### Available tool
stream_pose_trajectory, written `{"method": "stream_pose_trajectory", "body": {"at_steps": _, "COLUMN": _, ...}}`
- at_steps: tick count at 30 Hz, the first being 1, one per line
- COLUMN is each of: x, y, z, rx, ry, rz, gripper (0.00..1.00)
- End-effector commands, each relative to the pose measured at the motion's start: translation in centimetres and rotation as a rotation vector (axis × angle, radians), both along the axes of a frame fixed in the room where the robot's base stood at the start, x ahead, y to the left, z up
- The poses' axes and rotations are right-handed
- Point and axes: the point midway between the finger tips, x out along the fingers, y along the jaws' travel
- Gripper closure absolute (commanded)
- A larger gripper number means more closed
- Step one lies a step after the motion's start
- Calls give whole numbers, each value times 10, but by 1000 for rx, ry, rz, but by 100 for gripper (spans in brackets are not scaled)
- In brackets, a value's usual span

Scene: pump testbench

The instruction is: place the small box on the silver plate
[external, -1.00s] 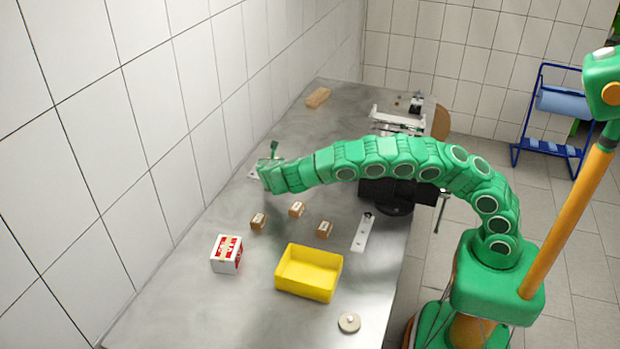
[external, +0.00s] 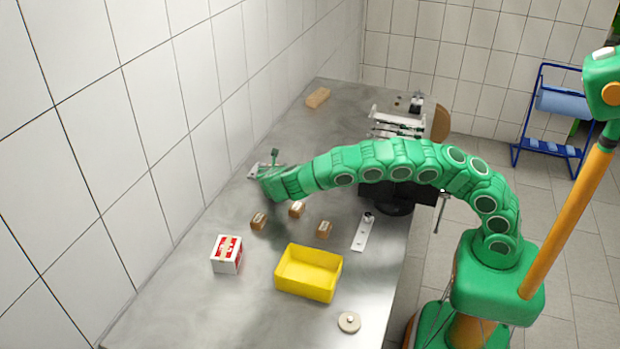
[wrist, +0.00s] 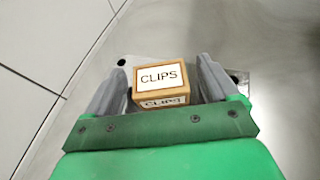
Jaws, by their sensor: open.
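A small brown box (wrist: 162,84) with a white CLIPS label is between the two fingers of my gripper (wrist: 162,80) in the wrist view. The fingers are open, with a narrow gap at each side of the box. A silver plate (wrist: 238,76) with holes shows behind and beside the box, which appears to rest on it. In the external view my gripper (external: 266,182) is at the wall side of the bench, over the silver plate (external: 254,170). The box there is hidden by my gripper.
Three small brown boxes (external: 297,209) stand nearby. A red and white box (external: 227,254), a yellow bin (external: 308,285), a round disc (external: 349,322) and another narrow metal plate (external: 363,233) are nearer the front. A brown block (external: 317,97) lies far back.

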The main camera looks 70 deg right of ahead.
Motion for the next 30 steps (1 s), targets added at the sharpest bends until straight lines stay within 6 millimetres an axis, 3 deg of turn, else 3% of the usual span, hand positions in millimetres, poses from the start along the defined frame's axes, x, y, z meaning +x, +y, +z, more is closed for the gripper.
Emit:
{"method": "stream_pose_trajectory", "body": {"at_steps": 8, "x": -3, "y": 10, "z": 7, "rx": -1, "ry": 0, "rz": 1, "gripper": 12}}
{"method": "stream_pose_trajectory", "body": {"at_steps": 21, "x": -30, "y": 76, "z": 38, "rx": 0, "ry": -2, "rz": 2, "gripper": 12}}
{"method": "stream_pose_trajectory", "body": {"at_steps": 30, "x": -41, "y": 101, "z": 48, "rx": 0, "ry": 0, "rz": 1, "gripper": 12}}
